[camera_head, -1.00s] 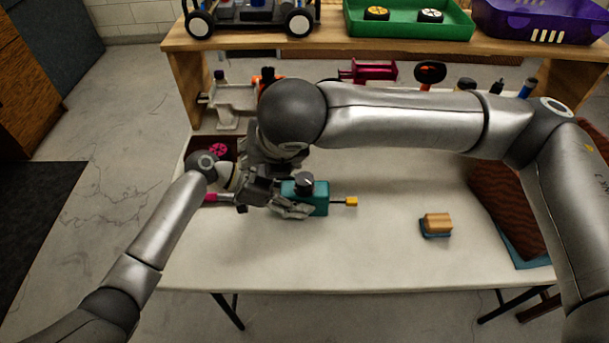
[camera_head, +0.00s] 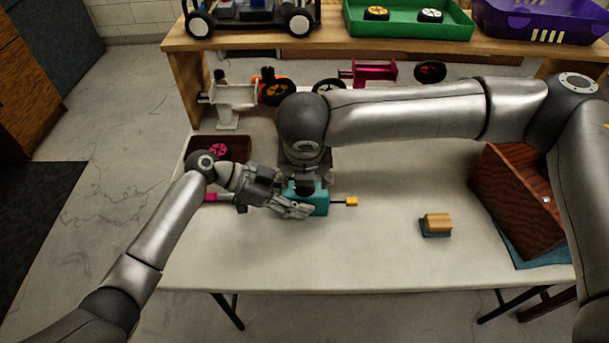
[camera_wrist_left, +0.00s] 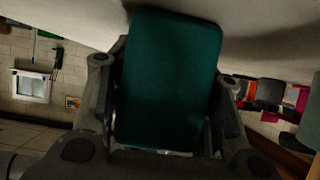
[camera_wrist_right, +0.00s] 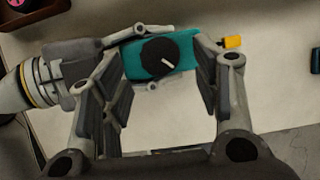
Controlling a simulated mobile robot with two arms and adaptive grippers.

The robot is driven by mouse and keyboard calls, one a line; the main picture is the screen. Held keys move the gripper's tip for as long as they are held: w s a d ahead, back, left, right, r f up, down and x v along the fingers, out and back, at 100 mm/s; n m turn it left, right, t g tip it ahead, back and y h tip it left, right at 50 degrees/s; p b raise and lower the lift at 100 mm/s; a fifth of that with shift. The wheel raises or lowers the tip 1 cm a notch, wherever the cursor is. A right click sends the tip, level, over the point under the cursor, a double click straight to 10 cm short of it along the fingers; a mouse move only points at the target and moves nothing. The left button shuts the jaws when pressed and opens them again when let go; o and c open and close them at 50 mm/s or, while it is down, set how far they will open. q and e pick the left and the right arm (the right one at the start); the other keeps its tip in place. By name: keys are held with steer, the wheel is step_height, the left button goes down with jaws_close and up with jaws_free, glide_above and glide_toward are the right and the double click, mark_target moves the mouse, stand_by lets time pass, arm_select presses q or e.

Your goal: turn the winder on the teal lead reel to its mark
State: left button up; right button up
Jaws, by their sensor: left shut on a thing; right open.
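The teal lead reel (camera_head: 319,203) is a small box held above or on the white table; which I cannot tell. A short rod with a yellow end (camera_head: 351,202) sticks out on its right. My left gripper (camera_wrist_left: 165,95) is shut on the reel from the left. The winder (camera_wrist_right: 168,58) is a round black knob on the reel's top, with a white line slanting to the lower right in the right wrist view. My right gripper (camera_wrist_right: 161,75) is open above the reel, its fingers on either side of the knob, apart from it. I cannot make out the mark.
A wooden block on a teal base (camera_head: 437,224) stands to the right on the table (camera_head: 390,265). A dark brown tray (camera_head: 237,148) with a pink wheel lies at the left. A brown box (camera_head: 515,205) stands at the right edge. A wooden shelf (camera_head: 330,46) spans the back.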

steer(key=shift+x, duration=1.35)
steer(key=shift+c, duration=0.5)
steer(key=c, duration=0.9)
